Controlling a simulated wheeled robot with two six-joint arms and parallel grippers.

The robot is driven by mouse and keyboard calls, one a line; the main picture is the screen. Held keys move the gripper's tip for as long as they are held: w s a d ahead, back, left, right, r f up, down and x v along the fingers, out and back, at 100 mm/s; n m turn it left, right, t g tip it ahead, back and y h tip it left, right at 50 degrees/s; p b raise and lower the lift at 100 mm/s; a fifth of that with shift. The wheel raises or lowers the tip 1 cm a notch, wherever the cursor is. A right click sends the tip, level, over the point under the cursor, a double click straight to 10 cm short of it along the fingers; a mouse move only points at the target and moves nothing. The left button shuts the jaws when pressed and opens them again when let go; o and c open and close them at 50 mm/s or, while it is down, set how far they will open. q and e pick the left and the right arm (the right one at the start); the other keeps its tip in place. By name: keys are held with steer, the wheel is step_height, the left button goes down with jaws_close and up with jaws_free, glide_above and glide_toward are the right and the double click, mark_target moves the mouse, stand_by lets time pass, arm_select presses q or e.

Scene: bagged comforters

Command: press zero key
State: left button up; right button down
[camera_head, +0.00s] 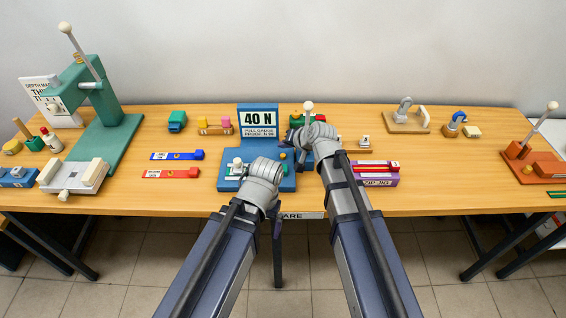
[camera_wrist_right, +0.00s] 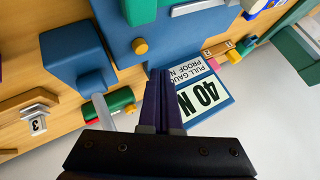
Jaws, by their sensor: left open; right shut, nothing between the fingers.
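A blue pull gauge (camera_head: 286,184) stands at the middle of the table, with an upright "40 N" sign (camera_head: 258,120) behind it. A small yellow round key (camera_head: 283,156) is on its blue top; it also shows in the right wrist view (camera_wrist_right: 140,46), and I can read no label on it. My right gripper (camera_wrist_right: 163,76) is shut and empty, its tips beside the sign's edge and apart from the yellow key in the picture. Its height above the gauge is unclear. My left gripper (camera_head: 272,188) is open over the gauge's front; its fingers are mostly hidden behind the wrist.
A purple-based jig (camera_head: 375,174) is to the right. Blue and red bars (camera_head: 171,173) lie left of the gauge. A green press (camera_head: 104,120) stands far left.

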arm_select(q)
steer(key=shift+f+b, duration=0.45)
steer(key=shift+f, duration=0.45)
arm_select(e)
steer(key=shift+f, duration=0.95)
arm_select(q)
steer(key=shift+f, duration=0.1)
arm_select(e)
steer(key=shift+f, duration=0.1)
arm_select(q)
steer(key=shift+f+b, duration=0.3)
steer(key=shift+b, duration=0.1)
arm_select(e)
steer(key=shift+f, duration=0.3)
arm_select(q)
steer(key=shift+f+b, duration=0.45)
arm_select(e)
steer(key=shift+f, duration=0.45)
arm_select(q)
steer(key=shift+r, duration=0.15)
arm_select(e)
steer(key=shift+r, duration=0.15)
arm_select(q)
steer(key=shift+r+p, duration=0.75)
steer(key=shift+p, duration=0.15)
arm_select(e)
steer(key=shift+r, duration=0.8)
